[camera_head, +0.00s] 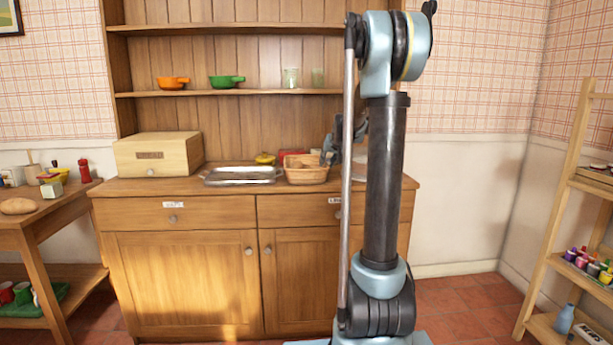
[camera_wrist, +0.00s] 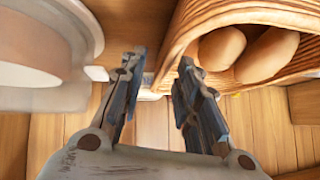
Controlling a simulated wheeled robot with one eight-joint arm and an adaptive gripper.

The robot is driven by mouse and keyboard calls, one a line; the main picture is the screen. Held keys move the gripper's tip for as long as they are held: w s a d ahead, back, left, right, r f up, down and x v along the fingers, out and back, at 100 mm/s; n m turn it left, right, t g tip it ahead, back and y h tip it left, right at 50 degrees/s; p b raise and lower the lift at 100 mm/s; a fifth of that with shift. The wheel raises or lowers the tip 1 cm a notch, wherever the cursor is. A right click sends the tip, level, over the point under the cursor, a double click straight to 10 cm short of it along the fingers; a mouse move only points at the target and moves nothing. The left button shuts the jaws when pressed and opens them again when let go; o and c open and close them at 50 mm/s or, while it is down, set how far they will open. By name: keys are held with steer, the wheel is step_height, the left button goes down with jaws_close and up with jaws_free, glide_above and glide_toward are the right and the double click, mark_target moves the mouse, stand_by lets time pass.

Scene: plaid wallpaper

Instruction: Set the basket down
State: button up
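The woven basket (camera_head: 306,176) appears to stand on the sideboard top, right of the metal tray. In the wrist view the basket (camera_wrist: 172,62) fills the upper right, with brown egg-shaped items (camera_wrist: 222,47) inside. My gripper (camera_head: 327,156) is at the basket's right side in the head view. In the wrist view my gripper (camera_wrist: 161,62) has its two fingers spread with a clear gap. The right finger overlaps the basket's near wall in the picture; I cannot tell whether it touches. Nothing is clamped between the fingers. My arm hides part of the sideboard's right side.
A wooden box (camera_head: 157,155) stands farther left. A round white thing (camera_wrist: 40,45) is close to the left finger. The sideboard's front edge (camera_head: 230,193) is near the basket.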

mark_target(324, 166)
steer(key=x, duration=0.3)
steer(key=shift+w+a+f, duration=0.1)
steer(key=shift+a+f, duration=0.2)
steer(key=shift+a, duration=0.05)
steer(key=shift+w+f, duration=0.5)
steer(key=shift+f, duration=0.05)
steer(key=shift+c, duration=0.6)
jaws_close()
